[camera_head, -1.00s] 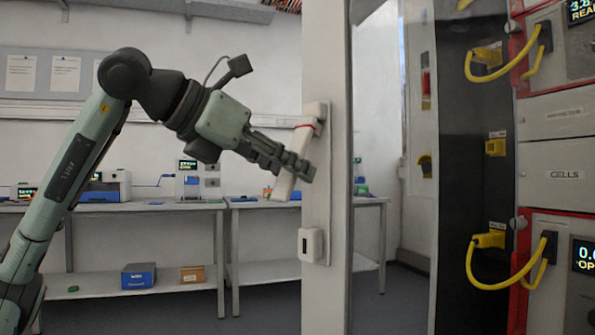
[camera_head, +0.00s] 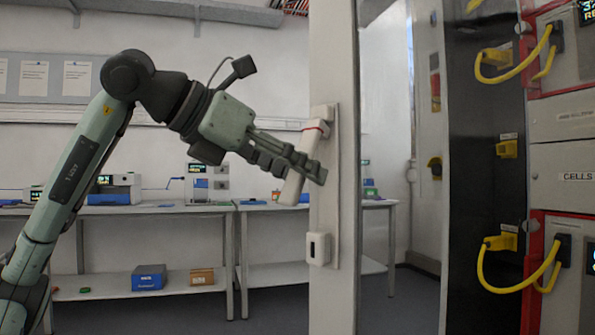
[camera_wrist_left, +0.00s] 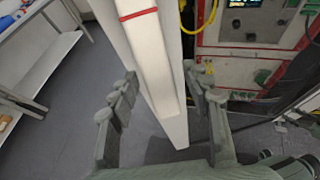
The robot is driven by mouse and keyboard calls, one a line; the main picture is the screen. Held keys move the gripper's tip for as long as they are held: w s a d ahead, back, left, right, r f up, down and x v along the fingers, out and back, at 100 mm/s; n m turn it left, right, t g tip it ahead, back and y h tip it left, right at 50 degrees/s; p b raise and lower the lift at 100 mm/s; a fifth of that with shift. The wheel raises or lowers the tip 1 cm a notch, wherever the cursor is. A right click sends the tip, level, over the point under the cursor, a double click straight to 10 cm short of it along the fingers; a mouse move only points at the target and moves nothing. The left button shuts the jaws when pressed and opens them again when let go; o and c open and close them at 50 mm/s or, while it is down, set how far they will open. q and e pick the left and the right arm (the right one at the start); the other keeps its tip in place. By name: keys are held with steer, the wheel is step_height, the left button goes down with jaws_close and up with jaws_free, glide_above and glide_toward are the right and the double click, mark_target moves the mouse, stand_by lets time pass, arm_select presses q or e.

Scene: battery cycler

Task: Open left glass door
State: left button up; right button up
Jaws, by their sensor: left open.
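The left glass door's pale frame (camera_head: 336,200) stands upright in the head view, swung away from the cabinet. A white lever handle (camera_head: 300,165) with a red band is mounted on it, tilted down to the left. My left gripper (camera_head: 318,175) is at the handle, its fingers overlapping the lever in the head view. In the left wrist view, the handle (camera_wrist_left: 148,60) runs between the two spread fingers of my left gripper (camera_wrist_left: 155,110), with gaps on both sides. The gripper is open. My right gripper is in neither view.
The cabinet on the right holds red-framed modules (camera_head: 565,255), yellow cables (camera_head: 515,275) and a drawer marked CELLS (camera_head: 565,177). Benches (camera_head: 150,209) with instruments stand along the back wall. A blue box (camera_head: 149,277) lies on a lower shelf. Floor between door and cabinet looks clear.

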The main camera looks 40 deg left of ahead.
arm_select(q)
steer(key=v, duration=1.1)
steer(key=shift+s, duration=0.3)
steer(key=shift+r, duration=0.1)
steer(key=shift+c, duration=0.3)
